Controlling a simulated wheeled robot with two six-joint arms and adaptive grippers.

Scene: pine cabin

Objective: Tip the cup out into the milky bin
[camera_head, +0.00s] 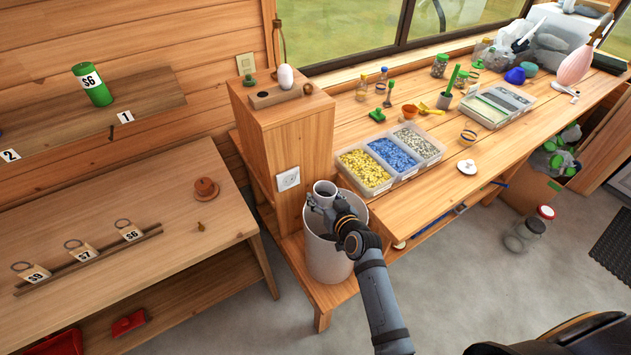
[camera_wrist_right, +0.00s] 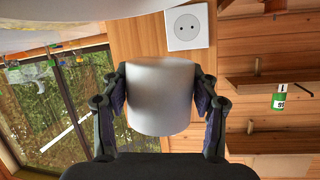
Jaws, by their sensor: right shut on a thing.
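The grey cup (camera_head: 325,188) is in my right gripper (camera_head: 335,207), just above the milky bin (camera_head: 327,255). In the wrist view the cup (camera_wrist_right: 160,97) sits between the two dark fingers of my right gripper (camera_wrist_right: 160,105), which press on its sides. That view is upside down, with a pale curved edge along its top. In the head view a round end of the cup faces up; I cannot tell whether it is the mouth or the base. The bin is whitish and round, and its inside is mostly hidden. My left gripper is not in view.
The bin stands beside a wooden box pillar (camera_head: 287,145) with a wall socket (camera_head: 288,179). A clear tray (camera_head: 388,178) of yellow, blue and grey bits lies on the bench to its right. A low table (camera_head: 150,228) is at the left.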

